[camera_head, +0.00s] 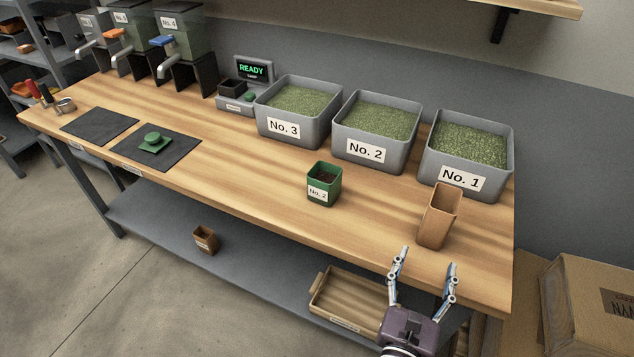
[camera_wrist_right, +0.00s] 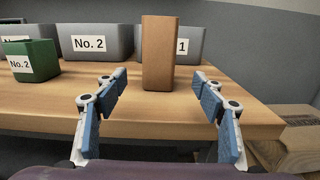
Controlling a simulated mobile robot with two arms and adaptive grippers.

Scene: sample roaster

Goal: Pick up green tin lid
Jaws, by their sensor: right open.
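The green tin lid (camera_head: 154,141) lies on a dark mat (camera_head: 177,154) toward the left of the bench, its round knob upward. An open green tin labelled No. 2 (camera_head: 323,186), with dark contents, stands near the middle of the bench; it also shows at the left of the right wrist view (camera_wrist_right: 30,64). My right gripper (camera_head: 425,260) is open and empty at the bench's front right edge, far from the lid. In the right wrist view its fingers (camera_wrist_right: 158,90) are spread, with a brown container beyond them. My left gripper is not in view.
The tall brown container (camera_head: 439,216) stands close ahead of my right gripper. Grey bins No. 3 (camera_head: 285,127), No. 2 (camera_head: 367,150) and No. 1 (camera_head: 458,180) line the back. A small device reads READY (camera_head: 251,70). Dispensers stand back left. The bench front between tin and mat is clear.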

